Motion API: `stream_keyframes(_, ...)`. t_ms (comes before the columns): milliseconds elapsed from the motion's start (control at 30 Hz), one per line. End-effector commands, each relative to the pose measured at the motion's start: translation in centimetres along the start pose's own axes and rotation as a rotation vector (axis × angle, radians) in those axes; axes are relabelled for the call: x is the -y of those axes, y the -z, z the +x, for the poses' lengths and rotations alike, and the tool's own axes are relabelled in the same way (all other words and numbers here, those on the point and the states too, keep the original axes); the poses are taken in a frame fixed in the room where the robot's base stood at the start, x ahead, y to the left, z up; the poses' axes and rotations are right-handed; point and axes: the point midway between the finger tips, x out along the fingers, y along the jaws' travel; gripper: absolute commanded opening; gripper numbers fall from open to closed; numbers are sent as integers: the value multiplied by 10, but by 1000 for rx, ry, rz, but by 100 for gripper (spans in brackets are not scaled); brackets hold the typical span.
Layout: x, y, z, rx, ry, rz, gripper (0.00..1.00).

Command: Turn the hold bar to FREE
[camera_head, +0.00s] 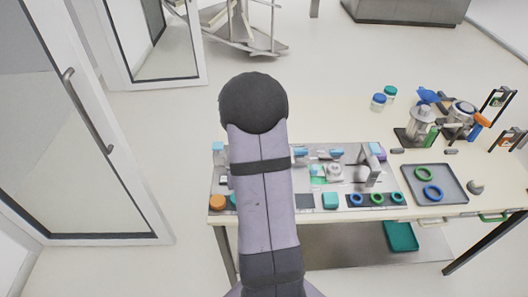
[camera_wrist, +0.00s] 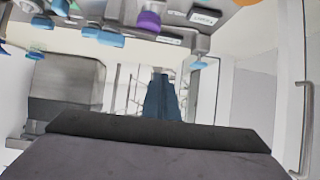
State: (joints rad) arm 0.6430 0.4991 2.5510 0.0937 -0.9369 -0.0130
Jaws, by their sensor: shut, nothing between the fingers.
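My gripper (camera_wrist: 163,76) shows in the wrist view as two dark blue fingers, closed together with nothing between them. The fixture board (camera_head: 311,201) lies on the table in the head view, partly hidden behind my arm. It carries several blue, teal and grey fittings, including an upright grey part (camera_head: 371,168) toward its right. In the wrist view, fittings hang from the top edge, including a purple knob (camera_wrist: 148,21) and a small white label (camera_wrist: 204,19). I cannot tell which fitting is the hold bar, and I cannot read FREE or its setting. The fingers appear apart from the fittings.
The table (camera_head: 330,110) is clear at the back middle. A glass door (camera_head: 85,130) stands left.

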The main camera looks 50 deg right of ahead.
Motion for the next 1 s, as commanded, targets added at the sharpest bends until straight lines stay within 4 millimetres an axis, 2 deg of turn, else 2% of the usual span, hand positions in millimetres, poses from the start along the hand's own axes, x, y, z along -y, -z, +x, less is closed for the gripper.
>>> stream_keyframes(33,2,7,-14,42,-1,18,0)
stream_keyframes(133,4,-8,-26,123,-19,112,0)
stream_keyframes(200,-1,-31,-32,184,-62,271,0)
stream_keyframes(267,-7,-53,-26,199,-104,423,0)
stream_keyframes(300,-11,-58,-25,197,-128,523,0)
stream_keyframes(500,-22,-56,-25,136,-215,1016,0)
stream_keyframes(700,-26,-55,-25,81,-262,1409,0)
stream_keyframes(833,-26,-55,-26,61,-273,1568,0)
stream_keyframes(1000,-26,-54,-26,48,-279,1665,0)
